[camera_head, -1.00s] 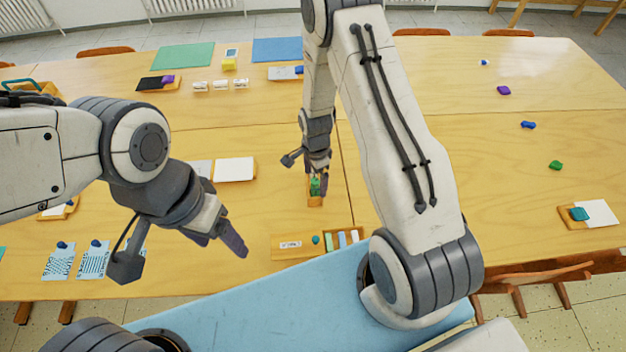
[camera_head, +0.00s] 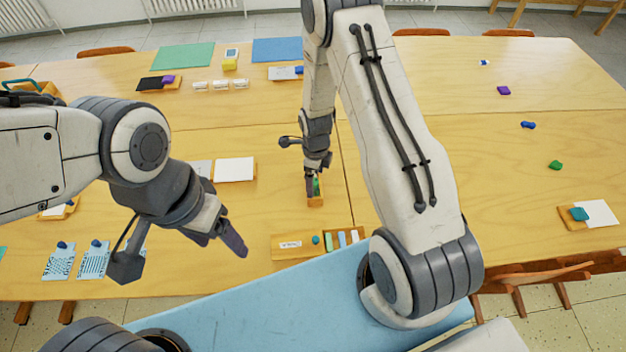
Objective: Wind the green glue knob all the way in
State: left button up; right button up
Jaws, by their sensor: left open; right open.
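The green glue knob (camera_head: 316,187) shows as a small green piece in a narrow wooden holder (camera_head: 315,202) near the middle of the table. My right gripper (camera_head: 311,188) points down at the green knob and partly hides it. It is open, and I cannot tell whether its fingers touch the knob. My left gripper (camera_head: 235,243) is open and empty, above the table's front left part, well apart from the knob.
A wooden tray (camera_head: 283,254) with a teal knob and several coloured pieces lies in front of the holder. A wooden board with white paper (camera_head: 234,169) lies to its left. Printed cards (camera_head: 94,262) lie at the front left.

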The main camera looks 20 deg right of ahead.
jog(key=shift+m, duration=1.2)
jog(key=c, duration=1.4)
jog(key=shift+c, duration=0.2)
